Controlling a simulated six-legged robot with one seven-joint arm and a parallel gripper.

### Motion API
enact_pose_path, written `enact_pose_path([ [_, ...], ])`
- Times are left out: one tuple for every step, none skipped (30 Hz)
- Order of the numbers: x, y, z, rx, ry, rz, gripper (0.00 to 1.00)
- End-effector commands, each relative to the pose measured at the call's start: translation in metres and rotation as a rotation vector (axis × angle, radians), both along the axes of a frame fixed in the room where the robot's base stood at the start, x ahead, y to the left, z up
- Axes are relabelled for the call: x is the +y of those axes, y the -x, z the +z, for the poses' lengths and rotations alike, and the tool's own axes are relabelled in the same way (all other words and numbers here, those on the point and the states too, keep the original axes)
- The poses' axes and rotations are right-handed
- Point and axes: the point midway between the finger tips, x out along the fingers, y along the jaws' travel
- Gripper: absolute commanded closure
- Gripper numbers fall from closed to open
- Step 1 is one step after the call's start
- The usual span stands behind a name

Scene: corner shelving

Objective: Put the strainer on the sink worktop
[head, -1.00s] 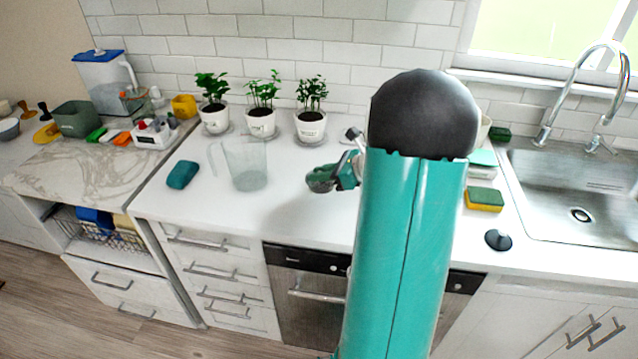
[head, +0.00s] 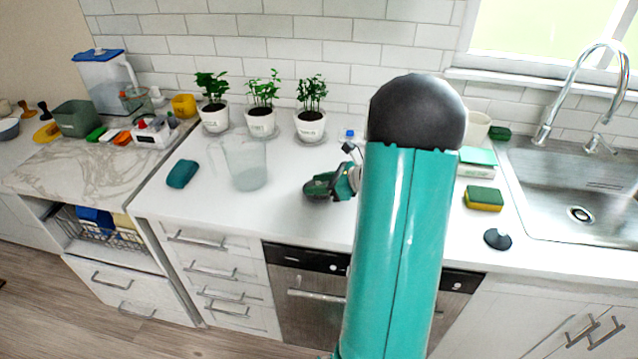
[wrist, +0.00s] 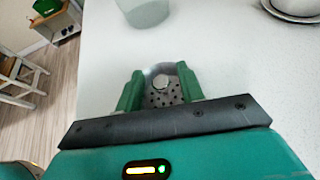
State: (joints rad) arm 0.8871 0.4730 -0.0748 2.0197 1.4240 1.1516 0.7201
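The strainer (wrist: 163,92) is a small grey metal disc with holes and a central knob. In the wrist view it sits between the two green fingers of my gripper (wrist: 160,90), which close on its sides. In the head view my gripper (head: 328,187) is low over the white sink worktop (head: 270,215), right of the clear jug and left of my arm. The strainer is hard to make out there. I cannot tell whether it touches the worktop.
A clear jug (head: 246,166) and a teal sponge-like item (head: 182,174) stand to the left. Potted plants (head: 310,125) line the back. Right of my arm are a green-yellow sponge (head: 484,198), a black plug-like item (head: 497,239) and the sink (head: 580,190). The worktop's front middle is clear.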

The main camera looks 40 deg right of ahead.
Motion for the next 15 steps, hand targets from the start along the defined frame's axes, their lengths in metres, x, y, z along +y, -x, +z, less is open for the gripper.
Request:
enact_pose_path([
  [0.0, 0.0, 0.0, 0.0, 0.0, 0.0, 0.6],
  [0.0, 0.0, 0.001, 0.0, 0.0, 0.0, 0.6],
  [0.0, 0.0, 0.002, 0.0, 0.001, 0.0, 0.6],
  [0.0, 0.0, 0.003, 0.0, 0.001, 0.0, 0.6],
  [-0.001, 0.001, 0.005, -0.001, 0.001, 0.0, 0.6],
  [-0.003, 0.004, 0.006, 0.0, 0.002, -0.001, 0.6],
  [-0.004, 0.007, 0.008, -0.001, 0.002, -0.002, 0.6],
  [-0.006, 0.011, 0.01, -0.001, 0.002, -0.002, 0.6],
  [-0.009, 0.016, 0.013, -0.002, 0.002, -0.002, 0.6],
  [-0.011, 0.021, 0.015, -0.001, 0.002, -0.003, 0.6],
  [-0.013, 0.026, 0.018, -0.001, 0.002, -0.003, 0.6],
  [-0.017, 0.033, 0.022, -0.002, 0.002, -0.004, 0.6],
  [-0.02, 0.038, 0.025, -0.001, 0.003, -0.004, 0.6],
  [-0.023, 0.044, 0.028, -0.001, 0.002, -0.003, 0.6],
  [-0.026, 0.051, 0.031, -0.001, 0.002, -0.005, 0.6],
])
